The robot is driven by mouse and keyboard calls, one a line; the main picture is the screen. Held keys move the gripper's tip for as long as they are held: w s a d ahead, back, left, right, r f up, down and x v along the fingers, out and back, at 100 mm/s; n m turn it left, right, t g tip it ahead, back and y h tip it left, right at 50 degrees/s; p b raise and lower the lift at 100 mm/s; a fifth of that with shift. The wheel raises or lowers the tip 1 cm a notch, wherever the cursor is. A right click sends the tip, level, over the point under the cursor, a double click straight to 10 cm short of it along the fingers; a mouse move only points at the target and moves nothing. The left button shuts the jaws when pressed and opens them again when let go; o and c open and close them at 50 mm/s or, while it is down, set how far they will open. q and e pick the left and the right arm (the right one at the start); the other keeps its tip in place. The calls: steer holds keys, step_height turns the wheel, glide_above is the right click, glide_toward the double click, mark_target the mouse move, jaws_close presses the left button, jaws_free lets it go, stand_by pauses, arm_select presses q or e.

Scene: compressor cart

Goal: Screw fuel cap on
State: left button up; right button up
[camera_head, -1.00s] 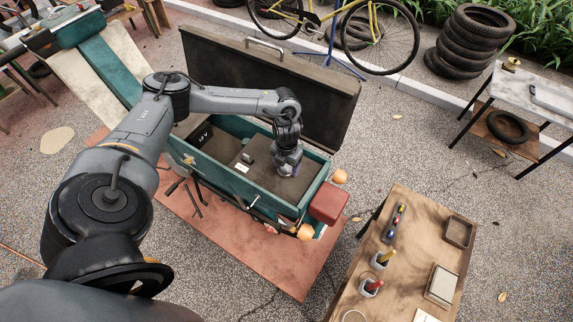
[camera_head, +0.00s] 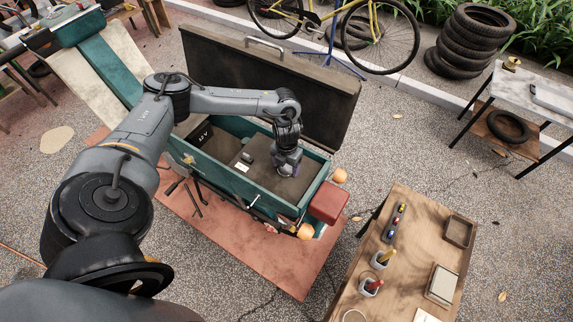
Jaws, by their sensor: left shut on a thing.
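My left gripper (camera_head: 287,164) points down into the open teal compressor cart (camera_head: 232,176), over the right part of its dark inner deck. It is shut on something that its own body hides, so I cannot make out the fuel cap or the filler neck. The cart's dark lid (camera_head: 262,80) stands open behind the arm. My right gripper is not in view.
A red box (camera_head: 328,203) sits at the cart's right end. A wooden table (camera_head: 408,275) with cups, a tray and small parts stands at the lower right. A marble-topped table (camera_head: 538,95) and stacked tires (camera_head: 468,42) are farther right.

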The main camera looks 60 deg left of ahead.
arm_select(q)
steer(key=shift+f+m+b, duration=0.15)
steer(key=shift+m+b, duration=0.3)
steer(key=shift+m, duration=0.25)
steer(key=shift+m+b, duration=0.3)
steer(key=shift+m, duration=0.3)
steer(key=shift+d+m, duration=0.1)
steer(key=shift+m, duration=0.2)
steer(key=shift+m+b, duration=0.55)
steer(key=shift+m, duration=0.85)
steer(key=shift+r, duration=0.2)
